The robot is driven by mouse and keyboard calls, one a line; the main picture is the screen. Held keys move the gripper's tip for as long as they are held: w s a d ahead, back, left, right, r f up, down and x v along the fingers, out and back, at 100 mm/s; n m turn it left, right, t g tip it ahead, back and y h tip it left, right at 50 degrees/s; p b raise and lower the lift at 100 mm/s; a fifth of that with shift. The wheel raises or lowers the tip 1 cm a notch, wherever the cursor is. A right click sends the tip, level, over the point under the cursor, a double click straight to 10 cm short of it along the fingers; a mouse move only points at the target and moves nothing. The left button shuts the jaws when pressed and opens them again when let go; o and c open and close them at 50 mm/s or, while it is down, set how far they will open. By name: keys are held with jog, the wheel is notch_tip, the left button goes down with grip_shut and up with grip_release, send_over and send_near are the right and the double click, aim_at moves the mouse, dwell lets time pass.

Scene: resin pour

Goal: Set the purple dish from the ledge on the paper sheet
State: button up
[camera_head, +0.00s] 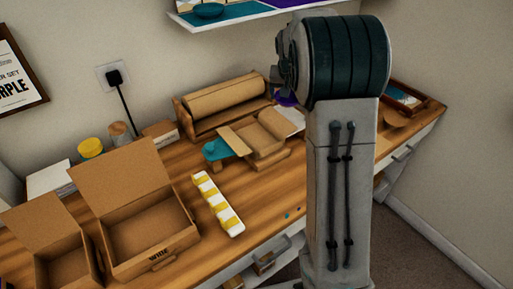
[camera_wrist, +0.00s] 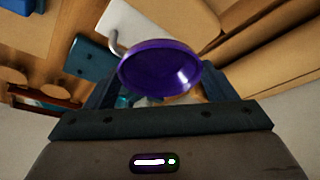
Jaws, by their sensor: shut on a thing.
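The purple dish (camera_wrist: 160,72) is in my gripper (camera_wrist: 155,92), whose jaws are shut on it, with its round open side toward the wrist camera. In the head view a small part of the purple dish (camera_head: 285,98) shows beside my arm, above the bench; my arm hides the rest and most of the gripper. A white paper sheet (camera_head: 292,118) lies on the bench, partly hidden by my arm. A white sheet-like surface (camera_wrist: 178,16) shows beyond the dish in the wrist view. The ledge (camera_head: 235,16) is on the wall above.
A teal dish (camera_head: 208,10) sits on the ledge. A yellow-white strip (camera_head: 218,203) and larger open boxes (camera_head: 150,235) lie left. Bare wood shows at the front.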

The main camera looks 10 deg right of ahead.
jog(key=shift+a+f, duration=0.15)
jog(key=shift+a, duration=0.15)
jog(key=s+a+f, duration=0.1)
jog(key=a+f, duration=0.1)
jog(key=a, duration=0.1)
jog(key=s+a+f, duration=0.1)
jog(key=a+f, duration=0.1)
jog(key=a, duration=0.1)
jog(key=s+a+f, duration=0.1)
jog(key=a+f, duration=0.1)
jog(key=a, duration=0.2)
jog(key=shift+f, duration=0.15)
jog(key=shift+s+a+f, duration=0.1)
jog(key=shift+a+f, duration=0.05)
jog(key=shift+f, duration=1.9)
jog(key=shift+f, duration=0.25)
jog(key=o, duration=1)
jog(key=shift+r, duration=0.1)
jog(key=shift+o, duration=0.2)
